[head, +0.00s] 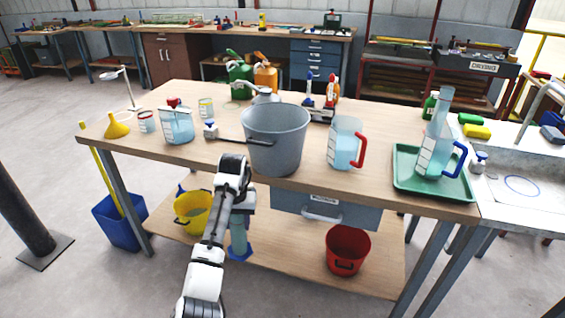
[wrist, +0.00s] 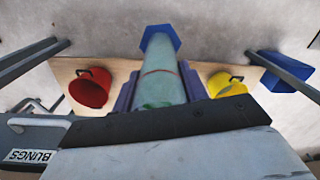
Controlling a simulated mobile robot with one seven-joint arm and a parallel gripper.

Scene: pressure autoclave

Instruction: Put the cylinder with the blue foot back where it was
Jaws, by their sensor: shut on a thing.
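The cylinder with the blue foot (head: 238,242) hangs below my gripper (head: 241,208) in the head view, in front of the table's front edge. My gripper is shut on it. In the wrist view the clear cylinder (wrist: 160,72) lies between the fingers of my gripper (wrist: 160,92). Its blue six-sided foot (wrist: 160,39) points away from the gripper. Red and green marks show on its wall. The foot appears clear of the lower shelf, against the floor. My arm hides part of the cylinder's upper end in the head view.
The wooden table (head: 120,122) carries a grey bucket (head: 275,140), a red-handled jug (head: 345,143), a beaker (head: 177,126) and a green tray (head: 405,180) with a blue-handled jug. A yellow bucket (head: 193,212) and a red bucket (head: 347,250) stand on the lower shelf (head: 300,275). A drawer (head: 350,215) hangs under the tabletop.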

